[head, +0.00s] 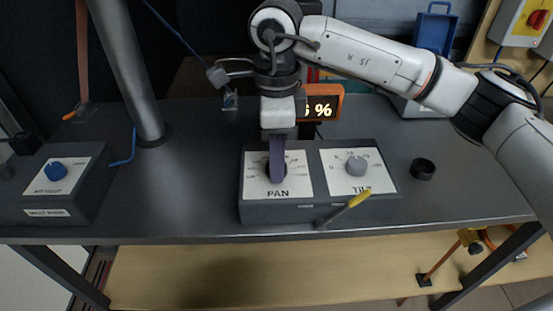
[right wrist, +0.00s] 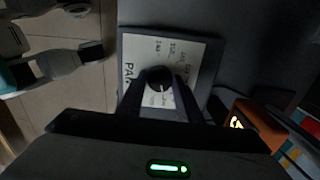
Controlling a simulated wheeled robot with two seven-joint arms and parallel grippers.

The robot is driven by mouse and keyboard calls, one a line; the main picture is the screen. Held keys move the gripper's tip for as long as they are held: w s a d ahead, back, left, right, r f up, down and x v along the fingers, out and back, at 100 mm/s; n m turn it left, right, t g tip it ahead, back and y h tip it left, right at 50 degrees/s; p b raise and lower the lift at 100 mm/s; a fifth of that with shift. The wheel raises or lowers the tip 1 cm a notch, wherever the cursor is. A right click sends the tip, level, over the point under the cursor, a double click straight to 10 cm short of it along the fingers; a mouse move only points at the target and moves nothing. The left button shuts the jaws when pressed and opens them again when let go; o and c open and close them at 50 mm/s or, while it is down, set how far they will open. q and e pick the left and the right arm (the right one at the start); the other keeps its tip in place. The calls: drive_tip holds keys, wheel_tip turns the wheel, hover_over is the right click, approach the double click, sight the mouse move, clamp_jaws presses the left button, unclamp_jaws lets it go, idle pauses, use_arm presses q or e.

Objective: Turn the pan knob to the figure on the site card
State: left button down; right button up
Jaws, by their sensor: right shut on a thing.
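The pan knob is a dark round knob (right wrist: 159,78) on a white dial plate marked PAN (head: 293,187). It sits on the left half of a grey control box (head: 290,210). My right gripper (head: 277,178) points straight down over the pan dial and is shut on the knob, hiding most of it in the head view. In the right wrist view the two fingers (right wrist: 163,98) sit on either side of the knob. The figure the knob points to is too small to read. No site card can be made out. My left gripper is not in view.
The grey tilt knob (head: 356,166) is right of the pan dial. A black cap (head: 423,169) stands to the right. A blue-knobbed box (head: 56,172) and a metal post (head: 130,70) are left.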

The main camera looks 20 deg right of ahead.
drive_tip(key=shift+m, duration=0.6)
drive_tip(key=o, duration=1)
drive_tip(key=shift+o, duration=0.2)
wheel_tip(320, 180, up, 10)
drive_tip(key=shift+r, duration=0.25)
